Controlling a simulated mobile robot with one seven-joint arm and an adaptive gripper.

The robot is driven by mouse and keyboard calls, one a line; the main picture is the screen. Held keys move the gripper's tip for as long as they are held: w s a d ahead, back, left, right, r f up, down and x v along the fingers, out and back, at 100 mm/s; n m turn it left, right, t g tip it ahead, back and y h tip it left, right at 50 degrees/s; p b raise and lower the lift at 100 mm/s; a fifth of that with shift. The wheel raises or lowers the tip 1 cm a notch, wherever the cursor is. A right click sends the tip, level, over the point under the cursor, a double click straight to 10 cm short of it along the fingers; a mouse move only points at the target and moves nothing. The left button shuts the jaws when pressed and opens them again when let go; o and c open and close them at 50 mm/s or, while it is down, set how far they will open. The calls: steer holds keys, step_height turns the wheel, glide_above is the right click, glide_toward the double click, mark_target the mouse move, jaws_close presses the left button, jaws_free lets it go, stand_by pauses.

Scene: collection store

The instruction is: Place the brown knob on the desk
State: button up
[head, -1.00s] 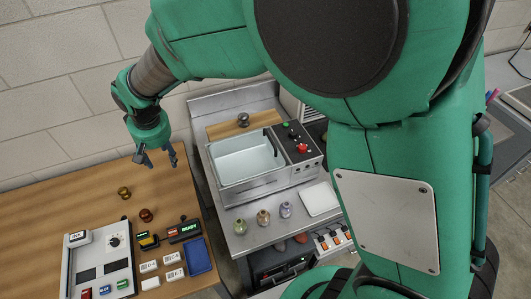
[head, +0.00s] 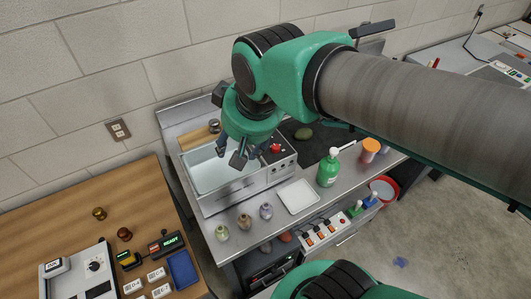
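A dark reddish-brown knob (head: 124,234) sits on the wooden desk (head: 60,222) at the left. A brass-coloured knob (head: 99,213) sits just behind it, apart from it. My gripper (head: 238,152) hangs fingers-down over the front right part of the white basin (head: 205,172), well to the right of both knobs. Its fingers look spread and I see nothing between them. A grey knob (head: 214,126) sits on a wooden board (head: 196,138) behind the basin.
Several small bottles (head: 244,222) and a white tray (head: 298,196) stand on the steel counter. A green bottle (head: 328,168) and an orange-lidded jar (head: 370,149) are further right. A control panel (head: 92,267) and blue tray (head: 183,268) occupy the desk's front. The desk's back left is clear.

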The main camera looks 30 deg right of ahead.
steer(key=s+d, duration=0.3)
steer(key=s, duration=0.3)
steer(key=shift+s+d+m+t, duration=0.25)
steer(key=shift+s+m+t, duration=0.05)
steer(key=shift+s, duration=0.05)
steer(key=shift+o, duration=0.2)
